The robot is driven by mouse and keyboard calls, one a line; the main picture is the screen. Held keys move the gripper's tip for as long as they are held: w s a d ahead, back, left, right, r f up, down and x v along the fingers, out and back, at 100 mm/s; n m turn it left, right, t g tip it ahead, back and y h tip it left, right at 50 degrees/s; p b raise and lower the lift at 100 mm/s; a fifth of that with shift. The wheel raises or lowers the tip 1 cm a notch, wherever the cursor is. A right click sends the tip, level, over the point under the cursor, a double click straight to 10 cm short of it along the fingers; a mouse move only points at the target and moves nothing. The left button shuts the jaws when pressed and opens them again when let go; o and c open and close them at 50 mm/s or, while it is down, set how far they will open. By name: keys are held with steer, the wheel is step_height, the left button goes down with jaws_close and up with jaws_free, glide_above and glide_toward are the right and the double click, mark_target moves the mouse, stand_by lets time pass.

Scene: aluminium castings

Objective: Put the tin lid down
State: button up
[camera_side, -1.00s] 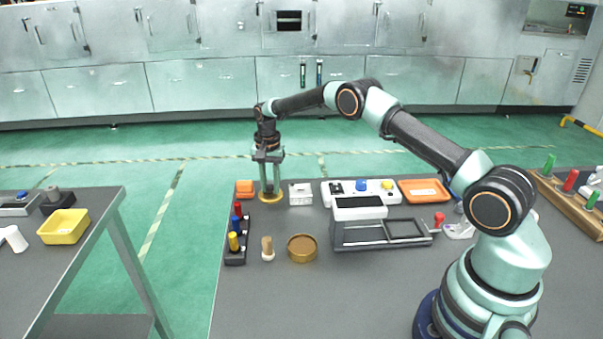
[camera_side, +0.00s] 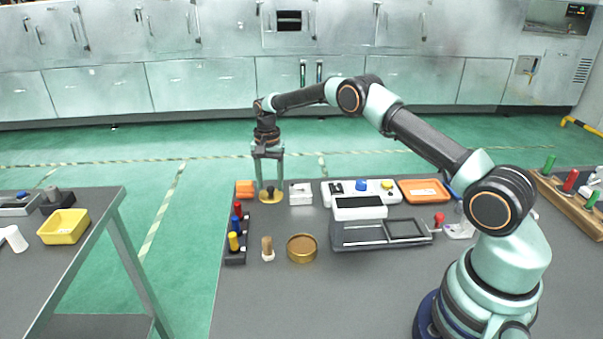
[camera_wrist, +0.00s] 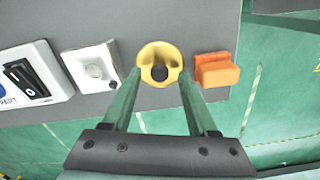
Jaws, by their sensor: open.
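The tin lid (camera_side: 270,196) is a round yellow disc with a dark knob. It lies on the dark grey table near its far left edge. The wrist view shows the lid (camera_wrist: 159,54) from above, between and just beyond the fingertips. My gripper (camera_side: 269,180) is open, pointing down over the lid, with its fingers apart on either side of the knob. In the wrist view the gripper (camera_wrist: 159,82) holds nothing. A round brass-coloured open tin (camera_side: 302,248) stands nearer the front of the table.
An orange block (camera_side: 244,188) and a white box (camera_side: 300,194) flank the lid closely. A rack of coloured pegs (camera_side: 236,236), a brush (camera_side: 267,248) and a grey framed fixture (camera_side: 380,234) stand nearer. The table's front middle is clear.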

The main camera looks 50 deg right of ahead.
step_height(320, 180, up, 11)
step_height(320, 180, up, 7)
steer(key=n+t, duration=0.1)
steer(key=n, duration=0.1)
glide_above(270, 187)
steer(key=s+a, duration=0.2)
steer(key=s, duration=0.1)
steer(key=s+a+r+n+t, duration=0.2)
steer(key=s+a+r+n, duration=0.1)
steer(key=s+r, duration=0.4)
steer(key=s+a+f+n+t, duration=0.1)
steer(key=s+a+n, duration=0.1)
steer(key=s, duration=0.7)
steer(key=s+a+f+n+t, duration=0.1)
steer(key=s+a+n, duration=0.1)
steer(key=s+n, duration=0.3)
steer(key=s, duration=0.4)
steer(key=shift+s+t, duration=0.2)
steer(key=shift+t, duration=0.1)
